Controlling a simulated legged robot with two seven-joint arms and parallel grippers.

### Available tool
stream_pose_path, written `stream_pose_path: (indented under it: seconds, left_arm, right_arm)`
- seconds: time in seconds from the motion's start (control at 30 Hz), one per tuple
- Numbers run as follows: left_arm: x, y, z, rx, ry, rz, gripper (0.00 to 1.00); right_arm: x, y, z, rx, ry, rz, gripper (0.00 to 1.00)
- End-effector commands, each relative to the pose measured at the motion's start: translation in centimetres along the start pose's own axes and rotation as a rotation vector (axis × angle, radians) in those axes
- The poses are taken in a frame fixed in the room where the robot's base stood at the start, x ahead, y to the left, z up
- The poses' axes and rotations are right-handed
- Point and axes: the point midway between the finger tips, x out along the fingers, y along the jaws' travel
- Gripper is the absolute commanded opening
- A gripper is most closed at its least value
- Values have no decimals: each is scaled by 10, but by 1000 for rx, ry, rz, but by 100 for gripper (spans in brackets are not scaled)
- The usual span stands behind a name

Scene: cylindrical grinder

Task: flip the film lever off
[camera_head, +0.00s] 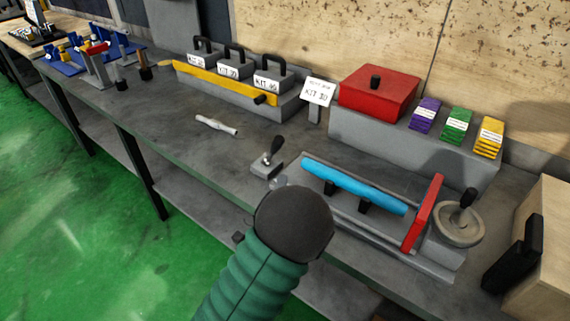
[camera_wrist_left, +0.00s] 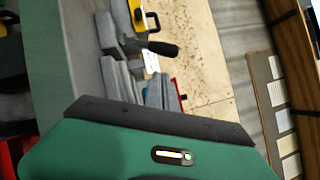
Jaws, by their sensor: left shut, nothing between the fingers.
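The film lever (camera_head: 273,152) is a short lever with a black handle on a small grey base at the bench's front middle. Its handle leans up and to the right. In the left wrist view its black handle (camera_wrist_left: 163,48) points to the right. My left gripper (camera_head: 279,183) is just in front of the lever base, mostly hidden behind my dark round wrist. It is shut and empty. Whether it touches the lever is unclear. My right gripper is not in view.
Right of the lever stands a grinder with a blue cylinder (camera_head: 354,184), a red plate (camera_head: 423,213) and a handwheel (camera_head: 457,228). A white rod (camera_head: 216,126) lies to the left. Behind are a kit rack with a yellow bar (camera_head: 222,86) and a red box (camera_head: 379,92).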

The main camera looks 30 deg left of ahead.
Motion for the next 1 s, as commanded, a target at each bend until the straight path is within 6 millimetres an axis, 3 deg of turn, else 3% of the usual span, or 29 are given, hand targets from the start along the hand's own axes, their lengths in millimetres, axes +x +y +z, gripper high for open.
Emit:
stream_pose_path:
  seconds: [0.03,0.23,0.3,0.6,1.0]
  left_arm:
    - [1,10,-4,-7,-4,-6,0]
    - [12,10,-2,-4,1,-7,0]
    - [30,1,2,1,0,-4,0]
    - [82,1,1,2,3,-2,0]
    - [90,1,1,2,4,-1,0]
  right_arm:
    - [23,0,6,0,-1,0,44]
    - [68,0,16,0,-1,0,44]
    - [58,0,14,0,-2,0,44]
    - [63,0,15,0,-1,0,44]
    - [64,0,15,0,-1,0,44]
